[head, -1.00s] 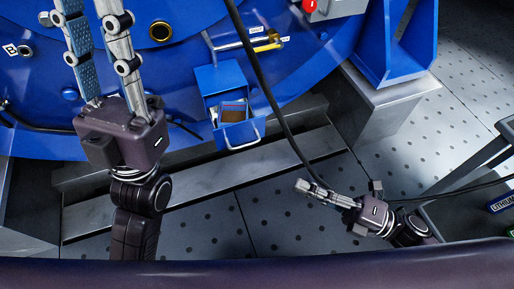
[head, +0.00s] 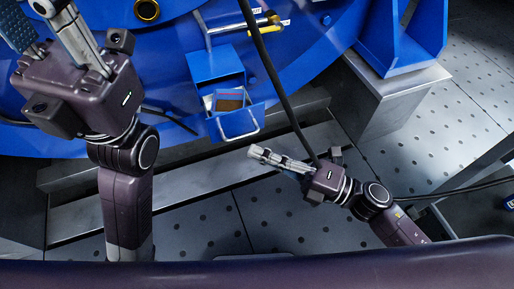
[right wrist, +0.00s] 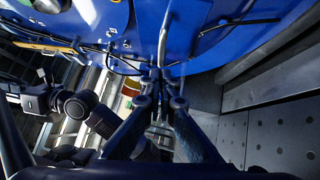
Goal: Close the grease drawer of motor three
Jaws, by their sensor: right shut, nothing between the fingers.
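The blue grease drawer (head: 232,122) stands pulled out from a blue housing (head: 214,66) low on the round blue motor in the head view. It has a pale bar handle (head: 240,134) on its front and brownish contents inside. My right gripper (head: 255,152) is shut and empty, its fingertips just below and in front of the handle, seemingly apart from it. In the right wrist view its fingers (right wrist: 161,82) point at the blue motor. My left gripper (head: 40,22) is at the upper left, its fingers apart, their ends partly cut off by the frame.
A thick black cable (head: 270,80) hangs down right of the drawer and passes behind my right gripper. A grey metal step (head: 180,182) runs below the motor. A blue bracket on a grey block (head: 395,95) stands at right.

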